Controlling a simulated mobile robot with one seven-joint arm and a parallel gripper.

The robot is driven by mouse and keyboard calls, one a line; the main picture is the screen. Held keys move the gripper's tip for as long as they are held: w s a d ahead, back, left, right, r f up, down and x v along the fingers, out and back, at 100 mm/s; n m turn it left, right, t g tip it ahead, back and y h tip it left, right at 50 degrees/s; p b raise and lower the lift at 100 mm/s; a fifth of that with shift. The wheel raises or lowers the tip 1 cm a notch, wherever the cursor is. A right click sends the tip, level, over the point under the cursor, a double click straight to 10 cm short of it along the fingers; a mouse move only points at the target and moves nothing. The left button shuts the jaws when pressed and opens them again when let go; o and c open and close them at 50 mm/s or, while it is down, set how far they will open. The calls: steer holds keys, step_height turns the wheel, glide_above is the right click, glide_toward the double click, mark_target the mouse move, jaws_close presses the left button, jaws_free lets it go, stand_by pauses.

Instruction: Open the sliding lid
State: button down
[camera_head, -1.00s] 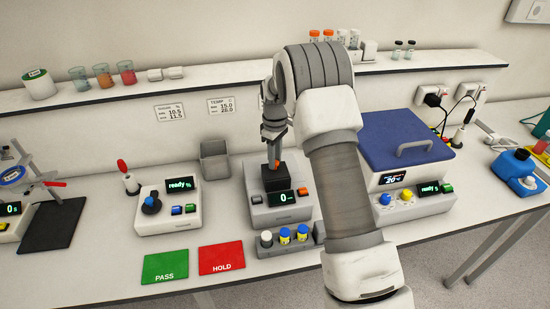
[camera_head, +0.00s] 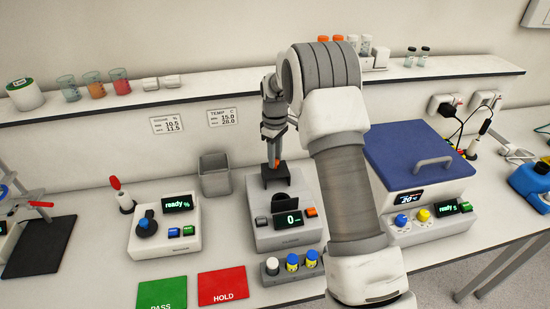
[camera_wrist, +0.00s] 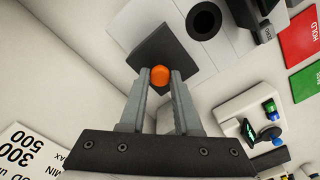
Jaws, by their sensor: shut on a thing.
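The sliding lid (camera_head: 277,178) is a dark plate with an orange knob on the grey instrument (camera_head: 285,237) at centre. It sits at the back of the instrument's top, behind a round dark opening (camera_head: 285,200). In the wrist view the lid (camera_wrist: 160,45) is beside the opening (camera_wrist: 203,21), which is uncovered. My gripper (camera_head: 274,159) comes down from above and is shut on the orange knob (camera_wrist: 160,76). The knob is between both fingertips in the wrist view (camera_wrist: 161,85).
A grey bin (camera_head: 215,178) stands close to the left of the lid. Several small capped bottles stand in a rack (camera_head: 291,278) in front. A blue-lidded machine (camera_head: 420,160) is to the right. A wall shelf (camera_head: 190,95) runs behind my arm.

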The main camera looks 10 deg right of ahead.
steer(key=shift+s+r, duration=0.1)
steer(key=c, duration=0.6)
jaws_free()
step_height(320, 180, up, 17)
steer(key=b, duration=0.1)
steer(key=shift+r, duration=0.2)
